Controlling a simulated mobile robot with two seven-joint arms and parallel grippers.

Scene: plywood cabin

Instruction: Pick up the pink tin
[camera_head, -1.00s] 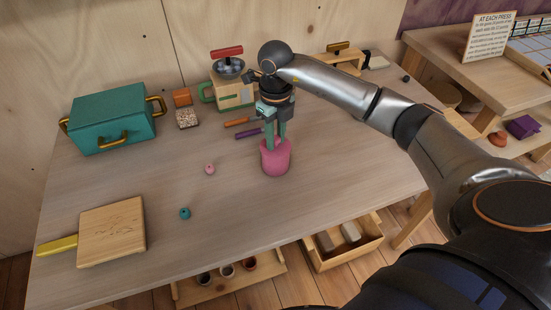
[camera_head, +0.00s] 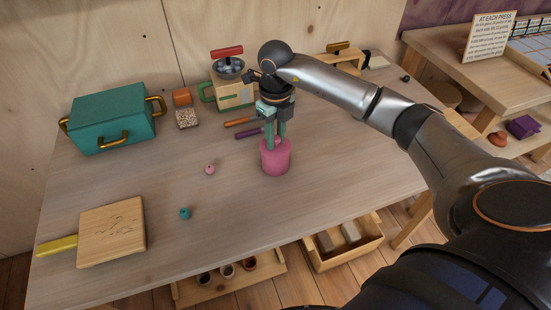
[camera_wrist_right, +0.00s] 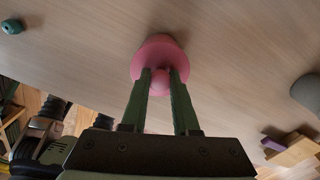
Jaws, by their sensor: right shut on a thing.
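The pink tin (camera_head: 275,160) stands upright on the wooden table, right of the middle of the head view. My right gripper (camera_head: 275,140) reaches down onto its top from above. In the right wrist view, its two green fingers (camera_wrist_right: 160,82) are shut on a round pink knob at the top of the pink tin (camera_wrist_right: 158,52). The tin appears to rest on the table. My left gripper is not in view.
A teal box with gold handles (camera_head: 112,118) stands at the back left. A wooden board (camera_head: 112,232) lies front left. Small pink (camera_head: 209,169) and teal (camera_head: 185,213) beads lie left of the tin. Purple and orange sticks (camera_head: 249,133) lie just behind it.

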